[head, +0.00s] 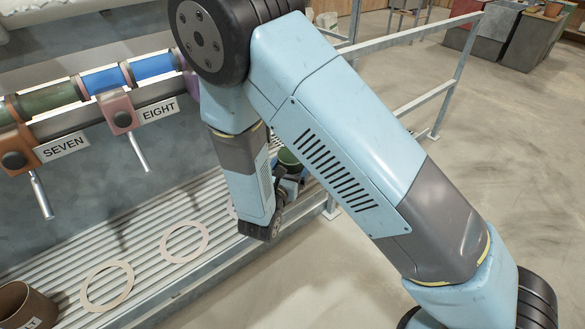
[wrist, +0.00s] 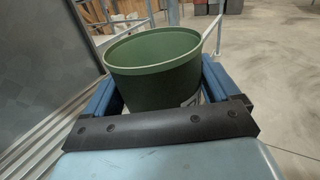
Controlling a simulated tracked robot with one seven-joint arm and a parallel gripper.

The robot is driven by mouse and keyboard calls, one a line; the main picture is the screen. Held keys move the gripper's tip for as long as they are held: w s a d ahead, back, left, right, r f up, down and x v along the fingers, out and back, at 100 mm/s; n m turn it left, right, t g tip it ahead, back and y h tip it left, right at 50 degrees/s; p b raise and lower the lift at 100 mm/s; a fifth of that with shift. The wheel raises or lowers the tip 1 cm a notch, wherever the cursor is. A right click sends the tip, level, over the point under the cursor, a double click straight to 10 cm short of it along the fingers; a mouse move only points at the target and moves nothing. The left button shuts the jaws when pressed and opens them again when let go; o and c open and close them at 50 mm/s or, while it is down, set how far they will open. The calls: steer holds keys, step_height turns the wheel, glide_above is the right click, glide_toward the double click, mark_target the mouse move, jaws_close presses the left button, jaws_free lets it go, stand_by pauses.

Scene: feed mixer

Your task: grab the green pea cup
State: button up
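The green cup (wrist: 155,70) stands open-topped between my gripper's two blue fingers in the wrist view. It fills the gap between them, with a finger close against each side. My gripper (wrist: 160,92) looks shut on it. The cup's base and most of a pale label low on its right side are hidden by the gripper's dark front bar. In the head view only a small part of the green cup (head: 288,159) shows behind my arm, by my gripper (head: 290,183). I cannot tell whether it touches the shelf.
A ribbed shelf (head: 150,252) carries pale rings (head: 185,242) and a brown cup (head: 25,306) at lower left. Above it is a rail with levers labelled SEVEN (head: 62,147) and EIGHT (head: 159,110). A metal railing (head: 415,105) runs behind my arm. Open floor lies to the right.

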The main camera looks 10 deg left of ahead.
steer(key=c, duration=0.3)
steer(key=shift+r, duration=0.1)
steer(key=shift+c, duration=0.2)
